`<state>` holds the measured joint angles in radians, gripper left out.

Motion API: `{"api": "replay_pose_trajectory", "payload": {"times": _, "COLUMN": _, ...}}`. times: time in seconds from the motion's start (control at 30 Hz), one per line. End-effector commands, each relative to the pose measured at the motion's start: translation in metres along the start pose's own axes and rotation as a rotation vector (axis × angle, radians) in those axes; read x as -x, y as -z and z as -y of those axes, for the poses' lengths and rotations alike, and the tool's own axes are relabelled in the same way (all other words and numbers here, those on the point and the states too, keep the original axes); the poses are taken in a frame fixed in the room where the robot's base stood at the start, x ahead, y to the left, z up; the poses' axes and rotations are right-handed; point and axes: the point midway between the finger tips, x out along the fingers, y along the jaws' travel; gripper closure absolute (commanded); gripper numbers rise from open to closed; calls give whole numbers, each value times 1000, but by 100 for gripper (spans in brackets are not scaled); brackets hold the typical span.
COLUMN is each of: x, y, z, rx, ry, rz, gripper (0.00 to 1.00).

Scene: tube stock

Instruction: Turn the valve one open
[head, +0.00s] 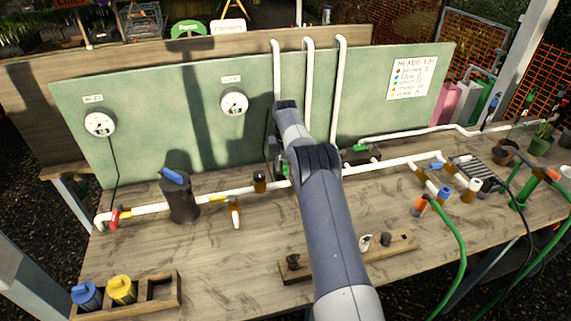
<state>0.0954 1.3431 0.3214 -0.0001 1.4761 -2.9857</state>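A white pipe (150,209) runs along the bench with several coloured handles on it. A red handle (114,218) is at its left end, a blue one (173,177) tops a dark upright body, and an orange-and-white fitting (235,214) hangs toward the front. Green parts show at the foot of the upright pipes, one right of my arm (360,148). I cannot tell which valve is number one. My arm reaches to the back of the bench; my gripper (277,156) is a dark shape mostly hidden by the arm, and its fingers cannot be made out.
Two round gauges (100,123) (234,102) and a colour list (411,78) are on the green board (180,120). A wooden box (172,306) holds a blue and a yellow piece. A wooden strip (395,247) lies near my arm. Green hoses (458,250) cross the right side.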

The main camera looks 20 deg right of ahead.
Motion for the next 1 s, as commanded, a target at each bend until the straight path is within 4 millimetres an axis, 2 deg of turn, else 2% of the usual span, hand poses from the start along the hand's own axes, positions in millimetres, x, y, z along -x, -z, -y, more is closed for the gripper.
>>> {"api": "replay_pose_trajectory", "payload": {"times": 0.13, "x": 6, "y": 0, "z": 0, "rx": 0, "ry": 0, "rz": 1, "gripper": 62}}
{"api": "replay_pose_trajectory", "payload": {"times": 0.23, "x": 20, "y": -1, "z": 0, "rx": 0, "ry": 0, "rz": 3, "gripper": 62}}
{"api": "replay_pose_trajectory", "payload": {"times": 0.5, "x": 77, "y": -1, "z": 0, "rx": 0, "ry": -1, "rz": 4, "gripper": 62}}
{"api": "replay_pose_trajectory", "payload": {"times": 0.6, "x": 92, "y": -1, "z": 0, "rx": 0, "ry": 0, "rz": 2, "gripper": 62}}
{"api": "replay_pose_trajectory", "payload": {"times": 0.77, "x": 105, "y": 0, "z": 0, "rx": 0, "ry": 0, "rz": 1, "gripper": 62}}
{"api": "replay_pose_trajectory", "payload": {"times": 1.0, "x": 108, "y": 0, "z": 0, "rx": 0, "ry": 0, "rz": 0, "gripper": 62}}
